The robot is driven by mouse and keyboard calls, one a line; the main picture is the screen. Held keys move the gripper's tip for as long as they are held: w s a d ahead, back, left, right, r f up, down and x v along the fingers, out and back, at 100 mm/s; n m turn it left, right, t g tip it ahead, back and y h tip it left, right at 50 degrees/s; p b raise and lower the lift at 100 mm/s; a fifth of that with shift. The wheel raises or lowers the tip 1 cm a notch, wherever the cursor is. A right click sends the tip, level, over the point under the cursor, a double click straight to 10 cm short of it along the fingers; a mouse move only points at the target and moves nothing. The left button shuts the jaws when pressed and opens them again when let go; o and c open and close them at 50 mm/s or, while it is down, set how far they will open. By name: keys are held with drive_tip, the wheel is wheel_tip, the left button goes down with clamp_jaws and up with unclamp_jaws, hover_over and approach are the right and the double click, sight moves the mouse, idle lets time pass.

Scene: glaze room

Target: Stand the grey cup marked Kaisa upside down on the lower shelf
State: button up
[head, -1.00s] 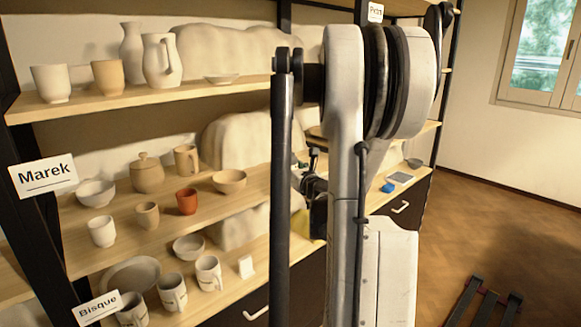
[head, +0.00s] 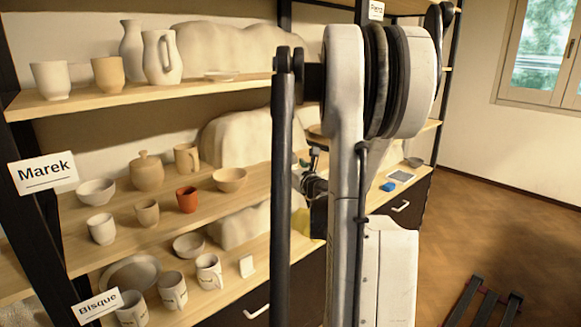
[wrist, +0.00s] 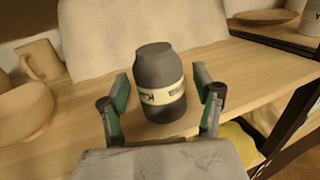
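The grey cup (wrist: 160,85) shows in the wrist view as a dark grey body with a pale label band. The band's lettering begins with what looks like a K; the rest is too small to read. It stands upright on its axis on a wooden shelf (wrist: 235,75), and its narrower, flat, closed-looking end faces up. My gripper (wrist: 161,92) has its fingers on either side of the cup, with a visible gap on each side. In the head view my arm hides the cup and most of my gripper.
In the wrist view a tan bowl (wrist: 22,112) and a mug (wrist: 42,60) stand left, a shallow dish (wrist: 262,17) upper right. A yellow thing (wrist: 240,142) lies below the shelf edge. In the head view a red cup (head: 187,199) and several pots fill the left shelves.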

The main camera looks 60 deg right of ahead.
drive_tip(key=v, duration=1.2)
drive_tip(key=shift+a, duration=0.1)
